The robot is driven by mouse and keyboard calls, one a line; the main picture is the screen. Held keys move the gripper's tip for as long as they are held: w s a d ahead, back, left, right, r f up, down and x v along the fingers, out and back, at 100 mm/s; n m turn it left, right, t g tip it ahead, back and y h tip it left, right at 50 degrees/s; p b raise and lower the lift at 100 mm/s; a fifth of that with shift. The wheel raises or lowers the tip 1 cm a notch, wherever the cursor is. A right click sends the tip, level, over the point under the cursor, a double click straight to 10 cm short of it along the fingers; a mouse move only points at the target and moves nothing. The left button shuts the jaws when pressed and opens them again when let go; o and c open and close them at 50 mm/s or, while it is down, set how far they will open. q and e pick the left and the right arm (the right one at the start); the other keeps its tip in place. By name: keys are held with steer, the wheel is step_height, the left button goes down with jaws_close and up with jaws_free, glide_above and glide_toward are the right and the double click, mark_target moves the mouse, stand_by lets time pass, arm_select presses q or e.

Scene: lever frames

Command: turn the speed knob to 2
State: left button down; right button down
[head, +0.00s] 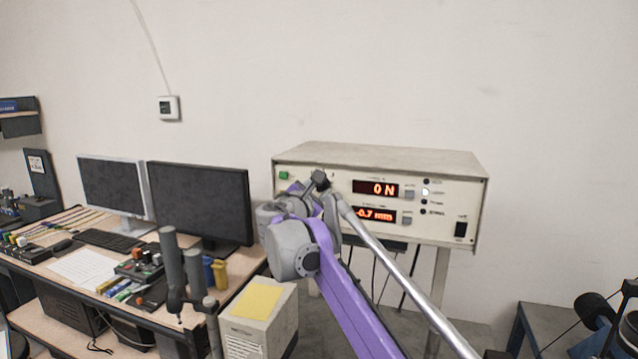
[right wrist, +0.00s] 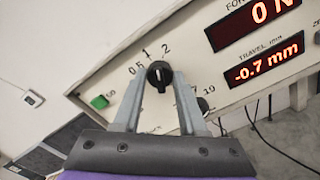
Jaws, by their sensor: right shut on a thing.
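The control box (head: 380,162) is a beige cabinet with red displays on its front panel. In the right wrist view, the black speed knob (right wrist: 158,75) sits on the panel, with 0.5, 1 and 2 printed around its upper side. A light mark shows on the knob's face, but I cannot tell exactly which number it points at. My right gripper (right wrist: 158,88) has a finger on each side of the knob and is shut on it. In the head view my right gripper (head: 321,181) is at the panel's left part and hides the knob. My left gripper is not in view.
A green button (right wrist: 99,102) is left of the knob. The displays (head: 375,188) read 0 N and -0.7 mm. A desk (head: 236,268) with monitors (head: 198,195) stands at left.

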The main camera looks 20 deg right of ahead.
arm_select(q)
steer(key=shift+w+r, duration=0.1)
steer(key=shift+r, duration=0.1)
arm_select(e)
steer(key=shift+m, duration=2.1)
steer(key=shift+c, duration=2.3)
jaws_free()
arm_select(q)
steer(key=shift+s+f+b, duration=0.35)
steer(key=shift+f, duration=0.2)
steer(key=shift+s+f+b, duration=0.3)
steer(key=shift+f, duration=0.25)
arm_select(e)
steer(key=v, duration=1)
steer(key=shift+s+a, duration=0.25)
steer(key=shift+s, duration=0.1)
